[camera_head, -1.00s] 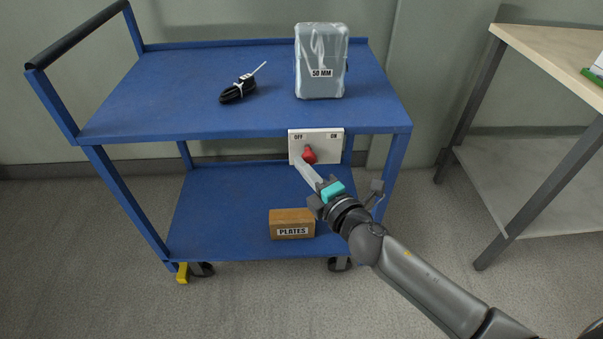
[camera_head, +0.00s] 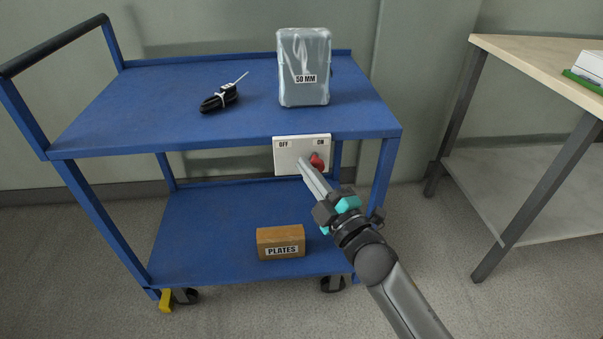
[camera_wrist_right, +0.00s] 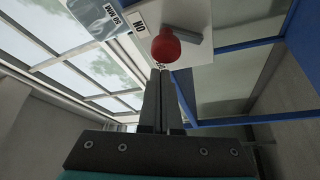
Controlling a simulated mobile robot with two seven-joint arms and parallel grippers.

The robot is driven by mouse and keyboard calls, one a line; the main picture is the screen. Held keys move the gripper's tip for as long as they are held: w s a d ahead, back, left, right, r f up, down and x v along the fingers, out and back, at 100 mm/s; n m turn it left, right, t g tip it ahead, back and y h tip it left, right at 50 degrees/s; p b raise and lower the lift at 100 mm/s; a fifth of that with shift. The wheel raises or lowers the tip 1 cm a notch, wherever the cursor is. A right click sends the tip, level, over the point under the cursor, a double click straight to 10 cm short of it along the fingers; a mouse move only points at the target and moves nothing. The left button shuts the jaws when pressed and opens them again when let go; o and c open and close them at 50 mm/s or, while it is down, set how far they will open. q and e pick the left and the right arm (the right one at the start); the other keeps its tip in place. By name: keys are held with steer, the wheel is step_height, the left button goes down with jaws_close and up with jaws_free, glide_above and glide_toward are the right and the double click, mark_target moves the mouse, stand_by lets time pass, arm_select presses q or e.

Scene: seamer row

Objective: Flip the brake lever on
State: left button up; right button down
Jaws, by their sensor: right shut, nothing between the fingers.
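The brake lever has a red knob (camera_head: 317,161) on a white plate (camera_head: 288,152) under the cart's top shelf. The plate is marked OFF at left and ON at right; the knob sits at the right, below ON. The wrist view shows the red knob (camera_wrist_right: 166,45), its grey stem and part of the white plate (camera_wrist_right: 192,14). My right gripper (camera_head: 304,166) is shut and empty, its fingertips just left of the knob. In the wrist view the fingertips (camera_wrist_right: 160,73) lie just below the knob; I cannot tell whether they touch it. My left gripper is not in view.
A wooden-topped table (camera_head: 540,60) stands at right, with open floor between.

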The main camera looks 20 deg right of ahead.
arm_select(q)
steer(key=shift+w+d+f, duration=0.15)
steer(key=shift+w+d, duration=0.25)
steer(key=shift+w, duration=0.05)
arm_select(e)
steer(key=shift+s+d+m, duration=0.15)
steer(key=shift+d+m, duration=0.35)
steer(key=shift+m, duration=0.1)
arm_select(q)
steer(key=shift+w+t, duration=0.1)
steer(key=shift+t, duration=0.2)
arm_select(e)
steer(key=shift+d+t+h, duration=0.1)
steer(key=shift+t+h, duration=0.2)
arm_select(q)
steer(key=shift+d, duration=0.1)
